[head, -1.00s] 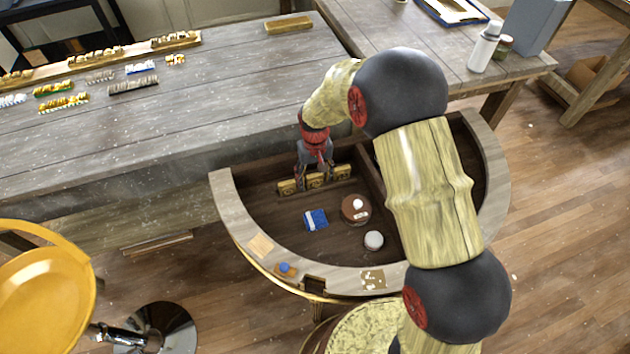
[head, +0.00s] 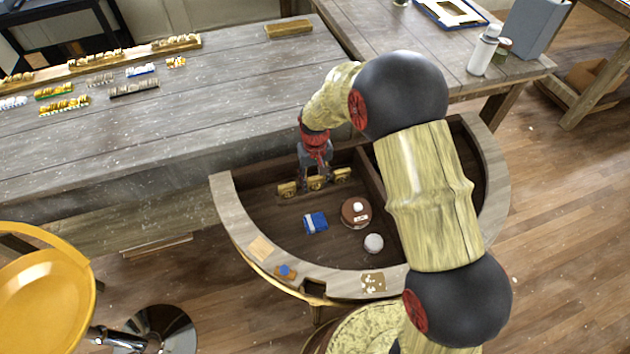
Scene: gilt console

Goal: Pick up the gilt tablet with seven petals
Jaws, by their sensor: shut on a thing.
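Three small gilt tablets stand in a row along the back of the half-round console's open well: a left one (head: 287,190), a middle one (head: 316,183) and a right one (head: 342,175). My gripper (head: 315,178) points down over the row and is shut on the middle tablet, with its fingers at either side. The petals on the tablets are too small to count. The fingers partly cover the tablets, and I cannot tell whether the middle one is clear of the floor of the well.
In the well lie a blue packet (head: 315,222), a round brown box (head: 355,212) and a pale ball (head: 373,243). The console rim (head: 228,205) and a divider (head: 372,180) enclose them. A grey wooden bench (head: 220,110) stands behind. A yellow seat (head: 45,285) is at left.

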